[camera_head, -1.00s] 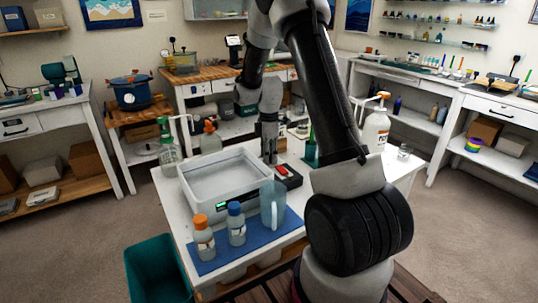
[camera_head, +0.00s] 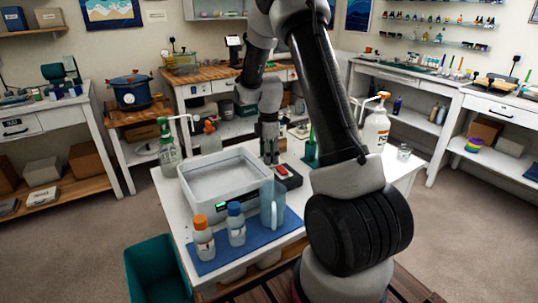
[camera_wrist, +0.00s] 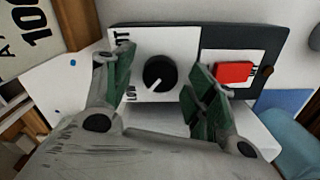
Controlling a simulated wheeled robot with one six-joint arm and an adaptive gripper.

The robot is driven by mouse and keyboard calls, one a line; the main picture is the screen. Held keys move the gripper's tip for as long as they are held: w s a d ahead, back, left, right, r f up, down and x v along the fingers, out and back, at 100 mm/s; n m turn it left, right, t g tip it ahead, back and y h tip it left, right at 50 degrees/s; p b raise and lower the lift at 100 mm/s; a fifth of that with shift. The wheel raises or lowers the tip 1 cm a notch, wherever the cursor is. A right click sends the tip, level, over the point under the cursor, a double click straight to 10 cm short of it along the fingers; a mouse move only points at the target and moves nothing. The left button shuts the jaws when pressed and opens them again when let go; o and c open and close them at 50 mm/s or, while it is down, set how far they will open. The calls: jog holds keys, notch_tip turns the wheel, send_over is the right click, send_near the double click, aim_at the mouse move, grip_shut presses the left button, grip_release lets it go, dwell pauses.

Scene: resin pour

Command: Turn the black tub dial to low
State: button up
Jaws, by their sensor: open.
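A black round dial (camera_wrist: 160,73) sits on the white panel of a dark control box (camera_wrist: 228,38) in the wrist view. Its white pointer line aims down and left, toward the side of a partly readable "LOW" label. My gripper (camera_wrist: 162,82) is open, with one finger on each side of the dial; I cannot tell whether either touches it. A red rocker switch (camera_wrist: 233,72) is right of the dial, beyond the right finger. In the head view, my gripper (camera_head: 269,158) is at the control box (camera_head: 291,179), beside the white tub (camera_head: 190,187); the dial is hidden there.
A clear jug (camera_head: 272,205) and two capped bottles (camera_head: 203,240) (camera_head: 236,226) stand on a blue mat (camera_head: 255,246) in front. A pump bottle (camera_head: 375,130) and a small glass (camera_head: 404,152) are right.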

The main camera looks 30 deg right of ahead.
notch_tip(320, 180, up, 12)
dwell(0.6)
